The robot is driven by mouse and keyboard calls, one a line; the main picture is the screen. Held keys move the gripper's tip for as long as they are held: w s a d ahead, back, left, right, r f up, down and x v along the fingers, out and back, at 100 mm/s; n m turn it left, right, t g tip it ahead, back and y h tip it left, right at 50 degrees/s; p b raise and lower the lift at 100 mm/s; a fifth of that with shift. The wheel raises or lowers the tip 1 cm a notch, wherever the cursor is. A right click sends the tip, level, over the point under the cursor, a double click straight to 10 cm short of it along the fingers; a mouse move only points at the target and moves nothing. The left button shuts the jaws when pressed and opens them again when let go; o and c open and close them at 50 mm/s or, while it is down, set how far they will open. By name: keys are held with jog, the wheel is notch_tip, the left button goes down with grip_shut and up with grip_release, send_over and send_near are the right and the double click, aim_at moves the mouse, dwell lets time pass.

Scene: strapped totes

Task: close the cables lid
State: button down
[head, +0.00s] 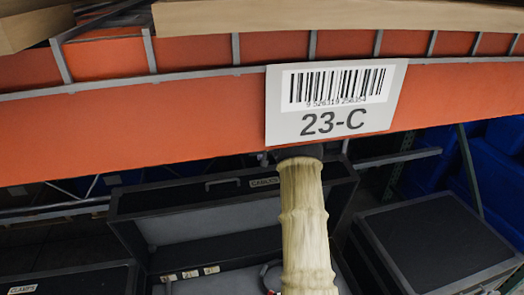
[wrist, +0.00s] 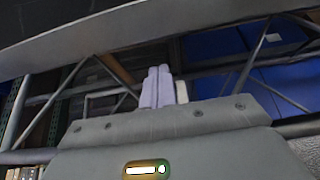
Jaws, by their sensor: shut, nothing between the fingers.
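The cables lid (head: 200,227) stands raised in the head view, with a black rim, a grey lining and a CABLES label near its top edge. Its black case (head: 190,285) is open below, cut off by the bottom of the picture. A pale ribbed shape in front hides part of the lid and case. My gripper (wrist: 157,82) shows in the wrist view, its pale fingers together with nothing between them. It does not show clearly in the head view, so its distance from the lid cannot be told. I cannot make out the lid for certain in the wrist view.
An orange rack beam (head: 150,120) with a 23-C label (head: 335,100) crosses above the case. A closed black case (head: 440,235) stands at right, and a CLAMPS case (head: 75,283) at lower left. Blue totes (head: 495,165) stand behind at right. Rack braces (wrist: 245,70) cross behind my fingers.

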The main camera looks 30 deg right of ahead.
jog(key=shift+s+a+f+p, duration=0.1)
jog(key=shift+s+a+f, duration=0.1)
jog(key=shift+s, duration=0.45)
jog(key=shift+s+a+f+p, duration=0.1)
jog(key=shift+s+a, duration=0.05)
jog(key=shift+s, duration=0.45)
jog(key=shift+s+a+f+p, duration=0.1)
jog(key=shift+s+a, duration=0.1)
jog(key=shift+s, duration=0.45)
jog(key=shift+a+f, duration=0.1)
